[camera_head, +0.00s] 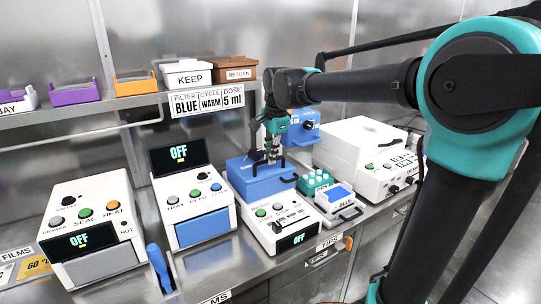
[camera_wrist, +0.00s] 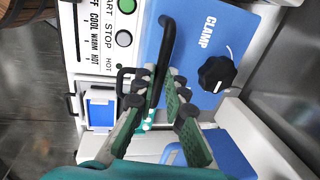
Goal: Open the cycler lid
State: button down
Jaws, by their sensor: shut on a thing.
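The cycler has a white control panel (camera_wrist: 100,30) with START and STOP buttons and a COOL, WARM, HOT scale. Beside the panel is its blue lid (camera_wrist: 200,35) with a black bar handle (camera_wrist: 168,45) and a black CLAMP knob (camera_wrist: 217,74). In the head view its white front (camera_head: 276,222) has an OFF display, with a blue body (camera_head: 250,182) behind. My gripper (camera_wrist: 160,78) is shut on the handle, its fingers on either side of the handle's lower end. In the head view my gripper (camera_head: 271,158) is over the blue body. The lid's angle is hard to tell.
White machines stand to the left (camera_head: 90,215) and right (camera_head: 365,160). A teal rack (camera_head: 315,181) and a small blue-and-white box (camera_head: 338,200) are right of the cycler. A shelf (camera_head: 130,102) with bins runs behind. A blue-handled tool (camera_head: 158,268) stands at the front left.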

jog(key=shift+a+r, duration=0.1)
jog(key=shift+w+a+r, duration=0.2)
jog(key=shift+w+r, duration=0.15)
jog(key=shift+r, duration=0.05)
jog(key=shift+g+h, duration=0.4)
jog(key=shift+g, duration=0.2)
jog(key=w+a+r, duration=0.2)
jog(key=w+r, duration=0.1)
jog(key=w+a+r, duration=0.1)
jog(key=w+r, duration=0.1)
jog(key=shift+w+a+r, duration=0.15)
jog(key=shift+w+a, duration=0.05)
jog(key=shift+a, duration=0.1)
jog(key=w+a+r, duration=0.2)
jog(key=w+a, duration=0.4)
jog(key=w, duration=0.2)
jog(key=shift+w, duration=0.4)
jog(key=c, duration=1.8)
grip_release()
jog(key=shift+o, duration=1.1)
